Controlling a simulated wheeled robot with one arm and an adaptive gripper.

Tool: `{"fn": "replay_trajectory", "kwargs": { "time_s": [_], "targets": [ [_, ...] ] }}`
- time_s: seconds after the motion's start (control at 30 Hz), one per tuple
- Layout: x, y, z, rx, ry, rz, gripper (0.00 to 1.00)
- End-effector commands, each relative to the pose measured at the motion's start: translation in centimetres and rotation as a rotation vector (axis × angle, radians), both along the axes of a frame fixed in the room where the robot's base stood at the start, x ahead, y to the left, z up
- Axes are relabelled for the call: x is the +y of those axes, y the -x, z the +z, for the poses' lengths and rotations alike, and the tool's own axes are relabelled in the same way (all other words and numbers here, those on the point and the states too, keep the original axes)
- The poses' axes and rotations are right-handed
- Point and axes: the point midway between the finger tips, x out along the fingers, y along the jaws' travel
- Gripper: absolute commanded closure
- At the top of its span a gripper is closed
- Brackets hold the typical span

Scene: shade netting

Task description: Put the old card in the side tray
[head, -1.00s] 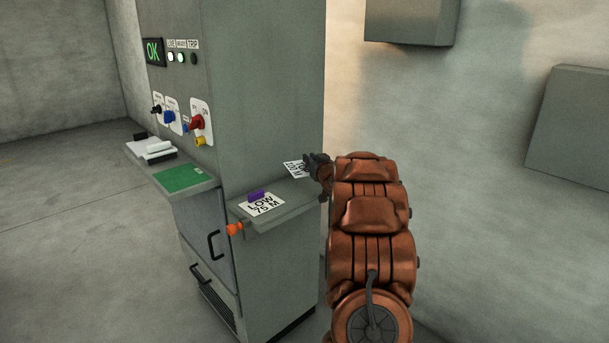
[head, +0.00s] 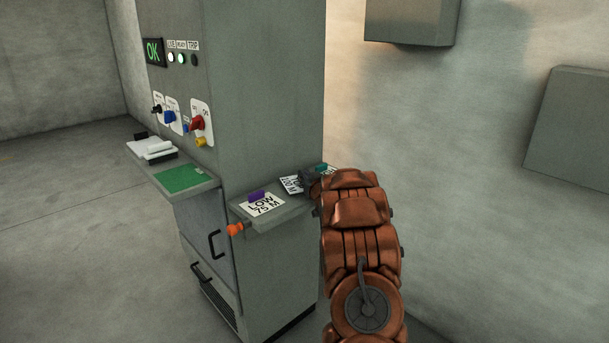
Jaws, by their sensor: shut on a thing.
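The side tray (head: 284,214) is a grey shelf on the right side of the cabinet. A white card reading LOW 75 M (head: 265,206) with a purple grip block (head: 256,196) lies on it. My gripper (head: 309,183) is at the tray's far right end, mostly hidden behind my arm. It is shut on a second white lettered card (head: 290,185), whose left part shows beside the fingers, seemingly with 200 M on it. A teal block (head: 321,168) shows just behind the gripper. I cannot tell whether the held card touches the tray.
The cabinet front has a green OK display (head: 153,52), lamps, and a red knob (head: 197,123). A front shelf bears a green pad (head: 184,178) and white papers (head: 151,149). Grey boxes hang on the right wall.

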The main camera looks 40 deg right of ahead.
Motion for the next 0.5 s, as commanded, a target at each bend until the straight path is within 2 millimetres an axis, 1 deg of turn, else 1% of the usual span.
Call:
{"fn": "replay_trajectory", "kwargs": {
  "time_s": [0.27,0.5],
  "targets": [
    [0.01,-0.19,0.00,-0.001,0.002,0.000,1.00],
    [0.01,-0.19,-0.56,-0.002,0.001,0.000,1.00]
  ]
}}
